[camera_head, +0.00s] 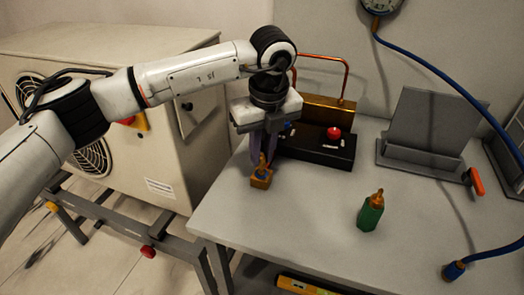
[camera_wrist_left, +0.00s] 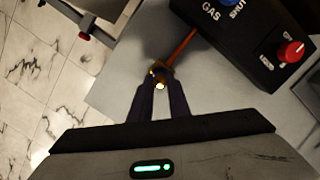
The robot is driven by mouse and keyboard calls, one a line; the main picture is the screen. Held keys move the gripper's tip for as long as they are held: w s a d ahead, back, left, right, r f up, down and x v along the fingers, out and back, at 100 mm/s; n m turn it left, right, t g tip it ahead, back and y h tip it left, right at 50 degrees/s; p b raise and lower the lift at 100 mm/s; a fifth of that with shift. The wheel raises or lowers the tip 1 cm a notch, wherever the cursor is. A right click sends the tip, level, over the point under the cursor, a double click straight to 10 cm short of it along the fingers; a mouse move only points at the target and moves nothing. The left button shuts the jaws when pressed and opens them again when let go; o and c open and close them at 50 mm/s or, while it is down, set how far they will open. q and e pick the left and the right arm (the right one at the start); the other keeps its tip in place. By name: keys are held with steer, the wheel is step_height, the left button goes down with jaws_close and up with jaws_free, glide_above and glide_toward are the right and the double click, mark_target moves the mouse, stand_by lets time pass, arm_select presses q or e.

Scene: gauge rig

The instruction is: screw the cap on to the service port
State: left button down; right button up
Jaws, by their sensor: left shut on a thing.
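My left gripper (camera_head: 263,158) points down over the left part of the table, its fingers closed around a small brass-coloured piece that looks like the cap (camera_head: 262,160). Right below it sits a small orange-brown block fitting (camera_head: 261,180) with a bit of blue on top, probably the service port. I cannot tell whether the cap touches it. In the left wrist view the fingertips (camera_wrist_left: 160,88) meet at a bright spot on the small piece. A copper-coloured rod (camera_wrist_left: 182,47) runs up and right from there. The fingers hide most of the cap. My right gripper is not in view.
A black box (camera_head: 318,150) with a red knob (camera_head: 334,133) stands close behind and right of the gripper. A green bottle (camera_head: 370,213) with a brass-coloured top stands on the table at right. A grey stand (camera_head: 425,130) and blue hoses are further right. The table's middle is clear.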

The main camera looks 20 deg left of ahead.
arm_select(q)
steer(key=shift+f+b, duration=0.65)
steer(key=shift+f, duration=0.4)
steer(key=shift+f, duration=0.2)
stand_by(0.9)
steer(key=shift+f+m+b, duration=0.1)
steer(key=shift+m+b, duration=0.5)
steer(key=shift+m, duration=0.6)
steer(key=m, duration=0.2)
steer(key=shift+s+m+h, duration=0.1)
steer(key=shift+m+h, duration=0.2)
steer(key=shift+m, duration=0.1)
steer(key=m, duration=0.2)
steer(key=shift+m+h+b, duration=0.3)
steer(key=shift+b, duration=0.1)
steer(key=m, duration=0.2)
steer(key=shift+d+m, duration=0.1)
steer(key=shift+m, duration=0.2)
